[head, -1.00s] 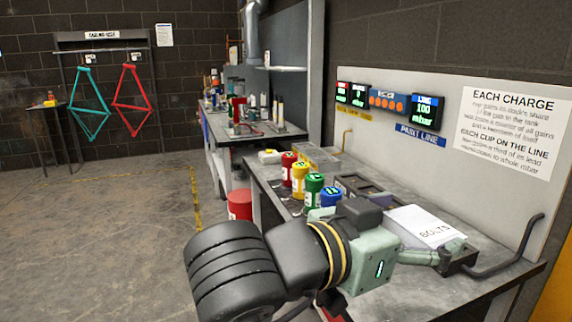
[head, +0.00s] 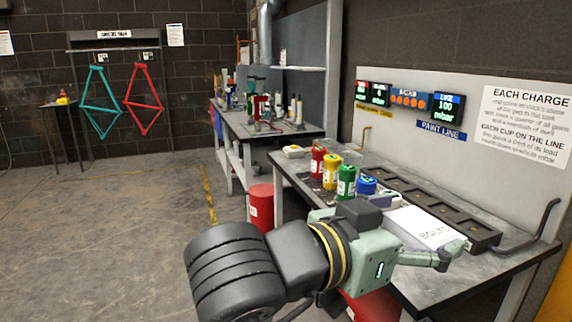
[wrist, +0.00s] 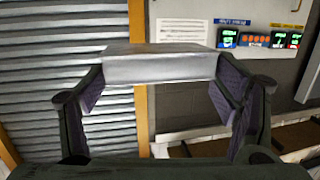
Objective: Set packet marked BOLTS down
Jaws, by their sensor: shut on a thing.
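The white packet marked BOLTS (head: 420,228) is held in my gripper (head: 452,250) above the near part of the bench in the head view. Its printed face is turned up. In the wrist view the packet (wrist: 160,68) is a pale block pinched between the two fingers of my gripper (wrist: 160,85). The grey bench (head: 405,275) lies below and beyond it. A gap under the packet cannot be measured from these views.
A dark slotted tray (head: 440,216) runs along the bench behind the packet. Red (head: 317,160), yellow (head: 331,172), green (head: 346,181) and blue-topped (head: 366,186) cups stand to its left. A bent pipe (head: 535,230) rises at the right. A red drum (head: 261,207) stands on the floor.

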